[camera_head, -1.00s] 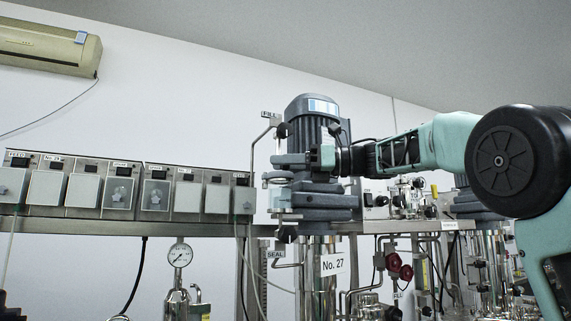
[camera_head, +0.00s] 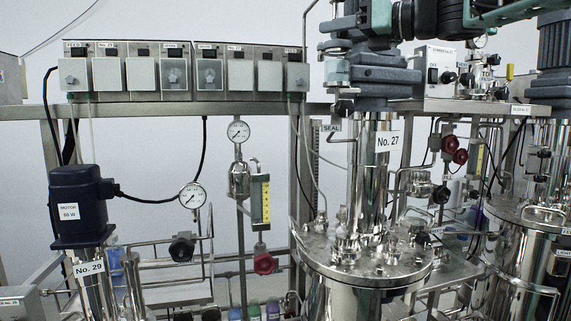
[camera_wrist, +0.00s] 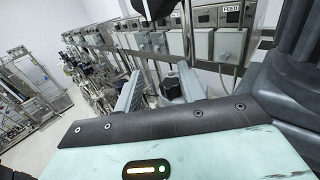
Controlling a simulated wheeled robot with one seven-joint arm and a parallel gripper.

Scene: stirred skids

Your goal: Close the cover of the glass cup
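The glass cup (camera_head: 335,71) is a small clear vessel at the left side of the grey mixer housing, above the No. 27 column. Its cover is hard to make out, so I cannot tell whether it is open or closed. My gripper (camera_head: 328,36) is at the top of the head view, close above the cup and pointing left. In the wrist view my gripper (camera_wrist: 161,75) shows two grey fingers spread apart with nothing held between them. I cannot pick out the cup in the wrist view.
A row of control boxes (camera_head: 180,72) stands on the steel rail to the left. The grey mixer housing (camera_head: 375,78) is beside my gripper. The No. 27 steel vessel (camera_head: 365,265), pipes and gauges fill the space below. A dark motor (camera_head: 80,205) stands lower left.

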